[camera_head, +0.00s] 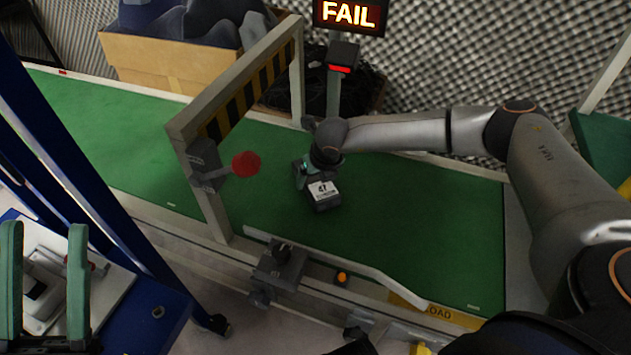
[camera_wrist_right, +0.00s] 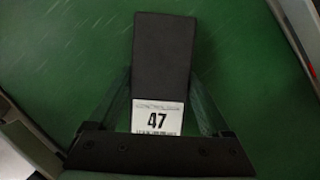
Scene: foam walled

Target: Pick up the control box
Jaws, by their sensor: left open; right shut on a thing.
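The control box (camera_head: 326,205) is a small dark box with a white label reading 47. It is over the green conveyor belt in the head view, and it fills the middle of the right wrist view (camera_wrist_right: 165,58). My right gripper (camera_head: 306,172) is shut on it, with one finger on each side in the right wrist view (camera_wrist_right: 164,100). I cannot tell whether the box touches the belt. My left gripper (camera_head: 45,228) is open and empty at the lower left, above a blue and white surface.
The green belt (camera_head: 400,230) is otherwise clear. A striped gate (camera_head: 245,95) with a red disc (camera_head: 245,164) crosses it to the left of the box. A sign reading FAIL (camera_head: 348,14) stands behind. A pale guide rail (camera_head: 345,266) runs along the near edge.

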